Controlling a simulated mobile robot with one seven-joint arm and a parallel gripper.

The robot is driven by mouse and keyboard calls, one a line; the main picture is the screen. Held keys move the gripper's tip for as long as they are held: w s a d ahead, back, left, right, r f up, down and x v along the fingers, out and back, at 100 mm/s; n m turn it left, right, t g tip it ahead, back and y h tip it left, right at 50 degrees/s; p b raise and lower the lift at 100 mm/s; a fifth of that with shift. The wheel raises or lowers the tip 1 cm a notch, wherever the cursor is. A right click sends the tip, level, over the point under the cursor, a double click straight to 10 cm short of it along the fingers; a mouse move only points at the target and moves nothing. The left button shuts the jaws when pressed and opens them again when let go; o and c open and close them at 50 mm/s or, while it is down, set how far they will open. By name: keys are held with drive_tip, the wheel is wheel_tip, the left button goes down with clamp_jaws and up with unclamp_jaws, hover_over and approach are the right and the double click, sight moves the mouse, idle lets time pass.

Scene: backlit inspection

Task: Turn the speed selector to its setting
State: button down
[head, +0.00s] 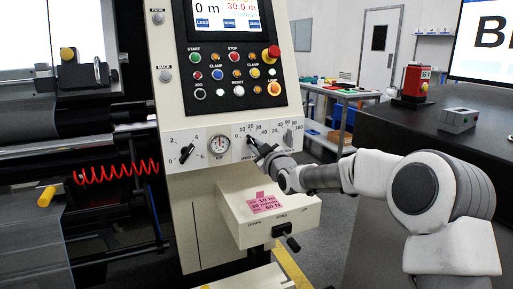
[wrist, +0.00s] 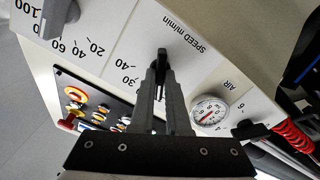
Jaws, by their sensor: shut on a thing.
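The speed selector (head: 251,140) is a small black knob on the pale control panel (head: 176,137), with a scale from 0 to 40 around it. My gripper (head: 261,150) reaches it from the right. In the wrist view my gripper (wrist: 161,78) has its two grey fingers closed on the sides of the black speed selector (wrist: 162,54), beside the words "SPEED m/min". The fingers hide part of the scale, and I cannot tell exactly which number the knob points to. A pink note (head: 264,203) below carries handwritten values, one seemingly 20 m/min.
Left of the selector are a round air gauge (head: 219,146) and another black knob (head: 187,153). A grey knob (head: 288,138) is close on the right. A box with a lever (head: 290,242) juts out below. A dark table (head: 418,128) stands at right.

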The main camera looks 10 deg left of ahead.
drive_tip(key=shift+m, duration=2.8)
drive_tip(key=c, duration=0.9)
unclamp_jaws()
drive_tip(key=shift+s, duration=0.1)
drive_tip(key=p+v, duration=0.2)
drive_tip(key=v, duration=1.5)
drive_tip(key=shift+d+p, duration=0.15)
drive_tip(key=shift+p, duration=0.15)
